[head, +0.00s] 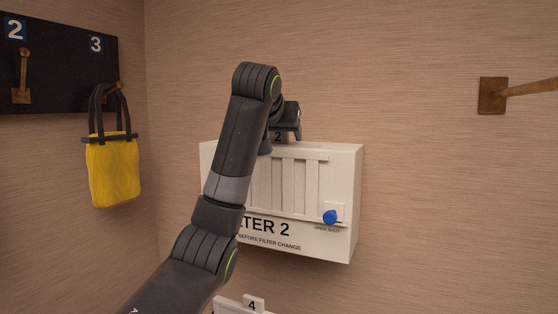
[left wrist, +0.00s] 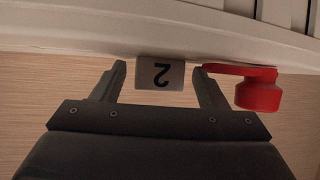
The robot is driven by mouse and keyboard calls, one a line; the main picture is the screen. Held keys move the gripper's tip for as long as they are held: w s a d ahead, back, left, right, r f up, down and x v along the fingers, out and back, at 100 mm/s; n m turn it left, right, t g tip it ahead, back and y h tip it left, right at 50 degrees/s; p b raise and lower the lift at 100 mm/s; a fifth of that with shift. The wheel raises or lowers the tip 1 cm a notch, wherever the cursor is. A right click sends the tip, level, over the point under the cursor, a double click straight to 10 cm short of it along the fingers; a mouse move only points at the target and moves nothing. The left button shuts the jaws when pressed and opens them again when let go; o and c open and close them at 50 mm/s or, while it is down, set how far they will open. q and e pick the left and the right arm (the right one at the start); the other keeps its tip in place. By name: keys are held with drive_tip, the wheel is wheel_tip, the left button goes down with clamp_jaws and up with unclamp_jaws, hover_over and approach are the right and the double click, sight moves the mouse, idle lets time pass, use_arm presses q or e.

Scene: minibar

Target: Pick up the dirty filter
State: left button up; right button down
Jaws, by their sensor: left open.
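The filter is marked by a small grey tab with a "2" (left wrist: 160,76), which stands out from the top edge of a white wall box labelled "FILTER 2" (head: 345,185). How dirty the filter is does not show. My left gripper (head: 285,137) is above the box's top edge, at the tab. In the left wrist view, which is upside down, its two fingers are open, one on each side of the tab with a gap on both sides. Whether the tab is fully between the fingertips in depth I cannot tell. My right gripper is not in view.
A red knob (left wrist: 258,90) sits close beside one finger. A blue knob (head: 330,217) is at the box's lower right. Another unit with a "4" tab (head: 253,303) is below. A yellow bag (head: 114,172) hangs left; a wooden peg (head: 493,95) is right.

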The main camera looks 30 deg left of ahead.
use_arm(q)
drive_tip(key=shift+s, duration=0.1)
drive_tip(key=shift+c, duration=0.9)
drive_tip(key=c, duration=0.9)
drive_tip(key=shift+c, duration=1.2)
drive_tip(key=shift+r, duration=0.15)
